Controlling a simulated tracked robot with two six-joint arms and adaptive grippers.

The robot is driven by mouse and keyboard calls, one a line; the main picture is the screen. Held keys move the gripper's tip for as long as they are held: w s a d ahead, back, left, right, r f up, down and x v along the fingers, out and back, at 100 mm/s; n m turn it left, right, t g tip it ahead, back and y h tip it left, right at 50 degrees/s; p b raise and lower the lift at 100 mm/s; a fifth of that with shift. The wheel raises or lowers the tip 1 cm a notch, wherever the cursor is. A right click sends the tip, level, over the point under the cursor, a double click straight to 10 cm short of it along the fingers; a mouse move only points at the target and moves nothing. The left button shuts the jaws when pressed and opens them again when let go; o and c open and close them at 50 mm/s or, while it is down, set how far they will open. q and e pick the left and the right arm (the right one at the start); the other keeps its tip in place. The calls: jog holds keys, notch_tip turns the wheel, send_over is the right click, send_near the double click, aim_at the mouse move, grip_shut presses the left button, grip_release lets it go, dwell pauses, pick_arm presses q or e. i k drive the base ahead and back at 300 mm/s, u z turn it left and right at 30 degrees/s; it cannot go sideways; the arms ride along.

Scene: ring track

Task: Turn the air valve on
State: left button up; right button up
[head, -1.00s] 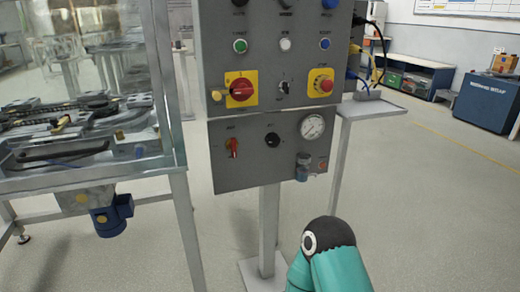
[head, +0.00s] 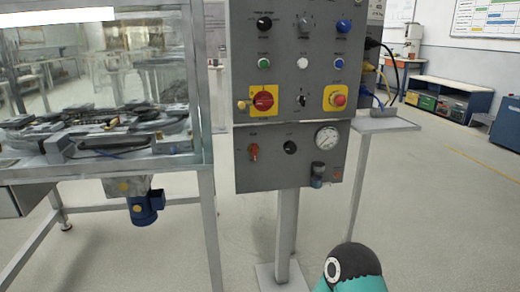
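A grey control panel (head: 328,68) stands on a post ahead of me. On its lower box (head: 270,176), a small red lever (head: 253,152) points roughly up and down; its label is too small to read, so I cannot confirm that it is the air valve. To its right are a black knob (head: 290,147), a round white pressure gauge (head: 326,138) and a small filter unit (head: 318,172) below the gauge. A teal and black part of my arm shows at the bottom, in front of the panel's post. Neither gripper is in view, and nothing touches the panel.
The upper panel has a red rotary switch (head: 264,99) on a yellow plate and a red button (head: 339,99). A glass-walled machine frame (head: 205,185) stands close on the left, with a blue motor (head: 146,208) beneath. A small shelf (head: 385,124) juts out right. Floor before the panel is clear.

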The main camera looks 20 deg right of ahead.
aim_at(255, 151)
jog(key=u, duration=0.1)
jog(key=i, duration=0.95)
jog(key=z, duration=0.1)
